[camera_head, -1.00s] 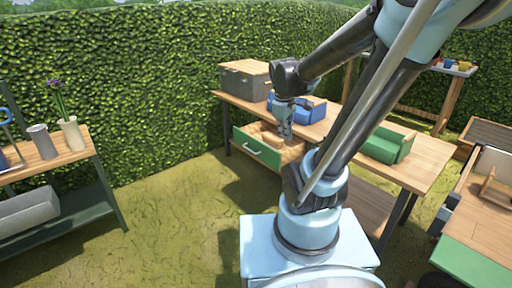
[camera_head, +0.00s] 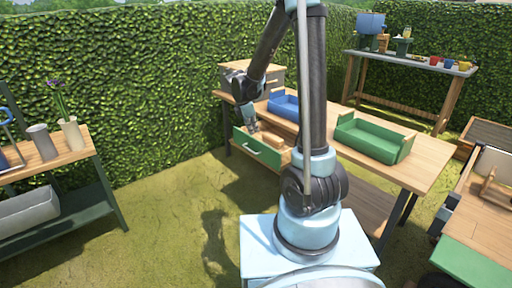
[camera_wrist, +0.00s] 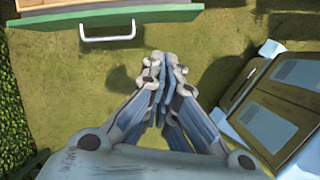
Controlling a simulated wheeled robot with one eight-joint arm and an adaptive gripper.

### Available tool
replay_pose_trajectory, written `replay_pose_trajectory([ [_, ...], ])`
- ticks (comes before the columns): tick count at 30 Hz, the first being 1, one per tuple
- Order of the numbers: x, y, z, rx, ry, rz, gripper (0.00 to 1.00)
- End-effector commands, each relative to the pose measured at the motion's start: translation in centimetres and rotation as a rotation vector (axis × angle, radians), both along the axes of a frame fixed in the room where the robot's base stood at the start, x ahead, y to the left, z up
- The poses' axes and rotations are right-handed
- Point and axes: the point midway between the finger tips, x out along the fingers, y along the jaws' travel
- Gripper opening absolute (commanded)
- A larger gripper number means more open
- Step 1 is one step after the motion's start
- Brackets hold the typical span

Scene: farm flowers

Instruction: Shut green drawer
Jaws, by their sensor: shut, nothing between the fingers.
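The green drawer (camera_head: 272,157) juts out under the left end of the wooden workbench, with its tan inside partly in sight. Its front has a pale bar handle (camera_head: 251,148). In the wrist view, the green drawer front (camera_wrist: 120,17) crosses the top left, and the handle (camera_wrist: 107,37) sticks out from it. My gripper (camera_wrist: 164,58) is shut and empty. In the wrist view, it shows over the ground, right of and below the handle, apart from it. In the head view, my gripper (camera_head: 252,127) overlaps the drawer's left part; contact cannot be told there.
The workbench (camera_head: 415,172) carries a blue tray (camera_head: 284,105), a green tray (camera_head: 372,139) and a grey-wood box (camera_head: 262,78). A plant shelf (camera_head: 75,155) stands at the left and another table (camera_head: 455,68) at the back right. Grass between shelf and workbench is clear.

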Motion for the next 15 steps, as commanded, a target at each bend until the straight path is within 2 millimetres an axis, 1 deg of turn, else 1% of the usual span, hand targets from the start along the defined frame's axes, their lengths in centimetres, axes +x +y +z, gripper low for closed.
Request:
replay_pose_trajectory([
  [1, 0.9, 0.9, -0.8, -0.017, 0.009, 0.046, 0.0],
  [6, 2.7, 2.9, -3.1, -0.065, 0.038, 0.18, 0.0],
  [10, 3.4, 3.7, -4.1, -0.089, 0.051, 0.237, 0.0],
  [15, 3.8, 3.9, -4.8, -0.097, 0.057, 0.26, 0.0],
])
